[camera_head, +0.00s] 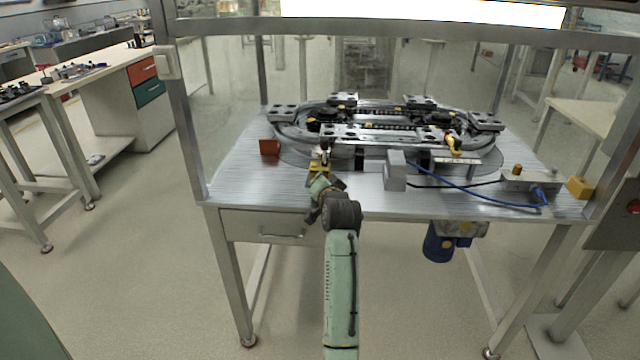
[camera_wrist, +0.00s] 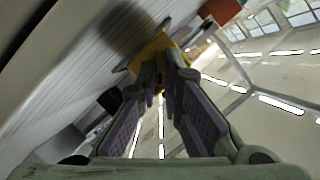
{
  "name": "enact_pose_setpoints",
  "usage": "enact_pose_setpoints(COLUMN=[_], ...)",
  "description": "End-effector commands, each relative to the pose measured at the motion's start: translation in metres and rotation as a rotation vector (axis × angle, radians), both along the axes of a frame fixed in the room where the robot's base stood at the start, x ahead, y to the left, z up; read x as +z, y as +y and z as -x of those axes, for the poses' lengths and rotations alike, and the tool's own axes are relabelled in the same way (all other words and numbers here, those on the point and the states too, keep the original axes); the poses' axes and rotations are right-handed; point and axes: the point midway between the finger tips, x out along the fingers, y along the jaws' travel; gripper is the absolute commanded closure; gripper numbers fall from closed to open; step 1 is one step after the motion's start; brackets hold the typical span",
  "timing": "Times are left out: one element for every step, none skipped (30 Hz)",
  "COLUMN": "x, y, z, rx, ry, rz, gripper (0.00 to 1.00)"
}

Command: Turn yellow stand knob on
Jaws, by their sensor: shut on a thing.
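The yellow stand (camera_head: 319,167) sits near the front edge of the metal table, left of its middle. It also shows in the wrist view (camera_wrist: 150,54), just beyond my fingertips. My gripper (camera_head: 322,182) reaches up to the front of the stand. In the wrist view, my fingers (camera_wrist: 167,68) are brought together at the stand and shut on its knob. The knob is hidden by the fingers, so how far it is turned cannot be seen.
An orange-red box (camera_head: 269,147) stands left of the yellow stand. The ring track (camera_head: 380,122) lies behind it. A grey block (camera_head: 395,172) stands to the right. A blue cable (camera_head: 470,193) runs to a grey box, with another yellow box (camera_head: 580,187) at the right edge.

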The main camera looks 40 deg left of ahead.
Motion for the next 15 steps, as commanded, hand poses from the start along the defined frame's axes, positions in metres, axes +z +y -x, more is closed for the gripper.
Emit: enact_pose_setpoints(x=[-0.0002, -0.0001, -0.0001, -0.0001, -0.0001, -0.0001, -0.0001, -0.0001, -0.0001, -0.0001, -0.0001, 0.0000, 0.0000, 0.0000, 0.0001], y=[-0.0010, -0.0011, -0.0011, -0.0011, -0.0011, -0.0012, -0.0012, -0.0013, -0.0014, -0.0014, -0.0014, -0.0014, -0.0014, -0.0014, -0.0014], z=[-0.0009, -0.0010, -0.0010, -0.0010, -0.0010, -0.0010, -0.0011, -0.0012, -0.0013, -0.0013, -0.0013, -0.0013, -0.0013, -0.0013, -0.0014], rx=[-0.001, -0.003, -0.002, -0.002, -0.002, -0.002, -0.002, -0.002, -0.002, -0.002, -0.002, -0.002, -0.002, -0.002, -0.002], ry=[0.007, 0.012, 0.019, 0.023, 0.026, 0.029, 0.031, 0.033, 0.035, 0.036, 0.037, 0.038, 0.038, 0.037, 0.037], rz=[-0.014, -0.023, -0.033, -0.039, -0.045, -0.050, -0.053, -0.056, -0.060, -0.060, -0.062, -0.063, -0.063, -0.064, -0.064], gripper=[1.00, 1.00, 1.00, 1.00, 1.00, 1.00, 1.00, 1.00, 1.00, 1.00, 1.00, 1.00, 1.00, 1.00, 1.00])
